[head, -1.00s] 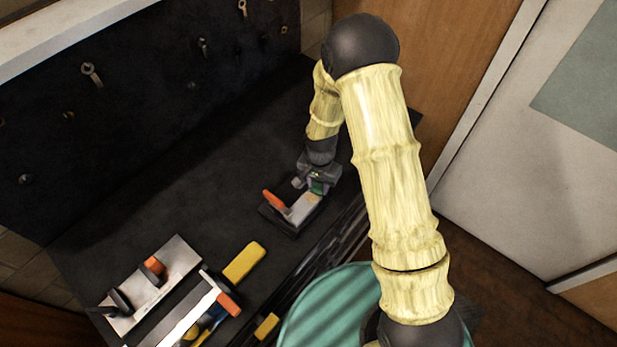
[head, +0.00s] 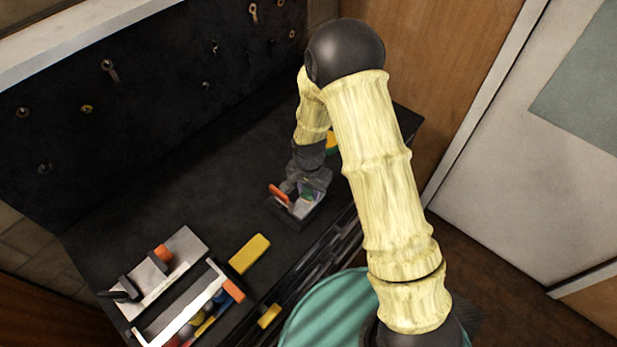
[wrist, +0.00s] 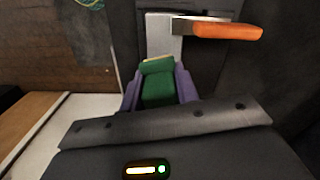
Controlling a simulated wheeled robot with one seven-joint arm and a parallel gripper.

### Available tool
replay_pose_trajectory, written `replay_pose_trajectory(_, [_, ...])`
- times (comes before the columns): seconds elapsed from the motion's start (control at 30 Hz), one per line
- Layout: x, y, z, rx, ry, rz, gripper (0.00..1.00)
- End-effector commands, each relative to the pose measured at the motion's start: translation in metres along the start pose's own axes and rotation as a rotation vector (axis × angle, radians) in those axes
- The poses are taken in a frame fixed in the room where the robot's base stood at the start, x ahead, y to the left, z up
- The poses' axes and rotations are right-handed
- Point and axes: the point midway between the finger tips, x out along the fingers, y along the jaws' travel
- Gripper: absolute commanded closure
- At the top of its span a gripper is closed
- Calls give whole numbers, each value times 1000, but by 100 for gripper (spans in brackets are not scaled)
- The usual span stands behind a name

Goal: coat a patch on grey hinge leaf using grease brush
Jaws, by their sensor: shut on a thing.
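My gripper (head: 310,192) is low over a small dark fixture at the bench's right part. In the wrist view its purple fingers (wrist: 158,88) are shut on a green block-like piece, which I take as the handle of the grease brush (wrist: 158,86). A thin yellow edge shows beyond the green; the bristles are hidden. A pale grey plate, likely the grey hinge leaf (wrist: 163,36), lies just beyond the brush, and it shows partly under my gripper in the head view (head: 300,208). Whether brush and plate touch, I cannot tell.
An orange handle (wrist: 228,31) sticks out beside the plate, close to my fingers. The bench middle is clear.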

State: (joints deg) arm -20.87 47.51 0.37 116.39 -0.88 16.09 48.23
Motion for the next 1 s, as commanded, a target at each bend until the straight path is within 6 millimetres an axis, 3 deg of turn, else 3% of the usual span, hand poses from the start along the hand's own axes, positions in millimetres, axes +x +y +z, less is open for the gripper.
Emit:
replay_pose_trajectory(0.5, [-48,2,-3,7,1,-1,94])
replay_pose_trajectory(1.0, [-51,5,-5,14,1,0,94])
